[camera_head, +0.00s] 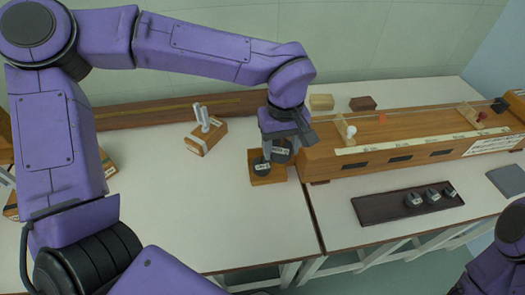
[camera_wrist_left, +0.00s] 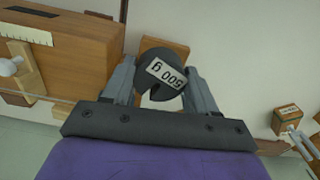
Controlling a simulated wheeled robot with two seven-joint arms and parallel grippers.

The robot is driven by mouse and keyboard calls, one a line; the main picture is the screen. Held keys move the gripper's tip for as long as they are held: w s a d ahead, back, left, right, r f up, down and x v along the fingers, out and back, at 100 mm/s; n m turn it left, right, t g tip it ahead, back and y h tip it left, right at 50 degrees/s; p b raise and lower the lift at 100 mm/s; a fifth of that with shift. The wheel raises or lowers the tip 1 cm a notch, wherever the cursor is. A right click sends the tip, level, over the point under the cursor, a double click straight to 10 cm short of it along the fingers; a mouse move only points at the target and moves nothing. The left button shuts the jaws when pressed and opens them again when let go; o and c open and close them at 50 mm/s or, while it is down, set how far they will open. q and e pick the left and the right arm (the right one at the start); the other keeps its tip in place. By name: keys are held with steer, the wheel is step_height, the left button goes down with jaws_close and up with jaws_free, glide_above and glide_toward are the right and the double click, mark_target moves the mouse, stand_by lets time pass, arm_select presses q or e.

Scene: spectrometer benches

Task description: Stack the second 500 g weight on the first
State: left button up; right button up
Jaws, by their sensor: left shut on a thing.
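My left gripper (camera_head: 273,146) is shut on a dark 500 g weight (camera_head: 282,153), low over a small wooden block (camera_head: 268,180). In the left wrist view, the held weight (camera_wrist_left: 150,62) sits between both fingers (camera_wrist_left: 158,90), its white "500 g" label facing the camera. Another dark weight with a white label (camera_head: 261,166) stands on the block, left of and a little nearer than the held one. The gripper partly covers both, so I cannot tell whether they touch. My right gripper is not in view; only part of that arm shows at the lower right.
A long wooden bench apparatus (camera_head: 400,140) stands close to the right of the block. A dark tray (camera_head: 378,208) with three small weights lies on the right table. A wooden block with white uprights (camera_head: 206,137) is at the left. The table in front of the wooden block is clear.

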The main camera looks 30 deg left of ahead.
arm_select(q)
glide_above(262, 163)
steer(key=f, duration=0.6)
steer(key=shift+s+d, duration=0.15)
steer(key=shift+d, duration=0.2)
steer(key=f, duration=0.4)
steer(key=shift+a+f, duration=0.1)
steer(key=shift+a, duration=0.3)
steer(key=o, duration=1.4)
steer(key=shift+f, duration=0.15)
steer(key=shift+o, duration=0.2)
step_height(262, 163, up, 12)
steer(key=shift+r+p, duration=0.25)
steer(key=shift+p, duration=0.2)
